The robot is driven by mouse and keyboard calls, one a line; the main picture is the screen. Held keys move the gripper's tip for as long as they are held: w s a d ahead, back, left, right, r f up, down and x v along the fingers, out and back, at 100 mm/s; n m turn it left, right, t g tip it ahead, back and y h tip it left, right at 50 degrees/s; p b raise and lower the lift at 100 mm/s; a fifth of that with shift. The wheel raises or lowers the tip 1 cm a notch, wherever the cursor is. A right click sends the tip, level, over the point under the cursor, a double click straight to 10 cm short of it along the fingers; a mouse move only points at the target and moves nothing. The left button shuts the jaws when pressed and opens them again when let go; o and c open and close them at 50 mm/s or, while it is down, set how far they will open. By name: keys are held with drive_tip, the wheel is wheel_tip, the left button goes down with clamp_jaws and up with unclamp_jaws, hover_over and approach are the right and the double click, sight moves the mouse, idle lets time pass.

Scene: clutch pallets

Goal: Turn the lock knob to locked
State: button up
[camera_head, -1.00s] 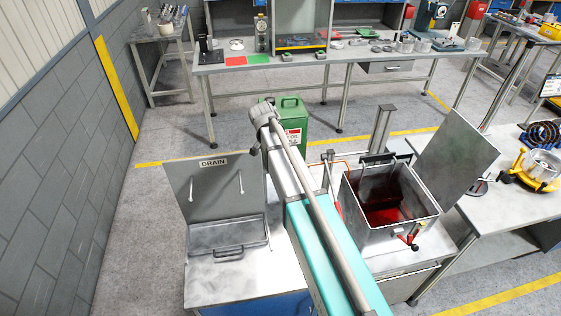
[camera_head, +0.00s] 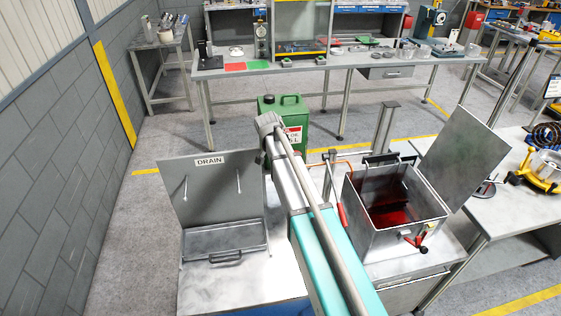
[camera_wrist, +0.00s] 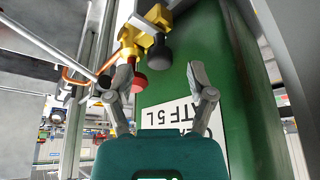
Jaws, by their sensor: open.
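In the wrist view my gripper (camera_wrist: 160,76) is open, with its two grey fingers spread apart and nothing between the pads. Ahead of the fingers a dark round knob (camera_wrist: 160,54) sticks out from a yellow fitting (camera_wrist: 130,38). A red knob (camera_wrist: 133,82) hangs from the same fitting, close to the left finger and partly covered by it. I cannot tell which knob is the lock knob, nor whether a finger touches the red one. In the head view my arm hides the gripper and both knobs.
The steel drain tray (camera_head: 225,240) is left of my arm. An open steel tank (camera_head: 400,222) with red liquid is at right.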

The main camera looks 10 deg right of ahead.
drive_tip(key=shift+b+x, duration=0.6)
drive_tip(key=shift+x, duration=0.3)
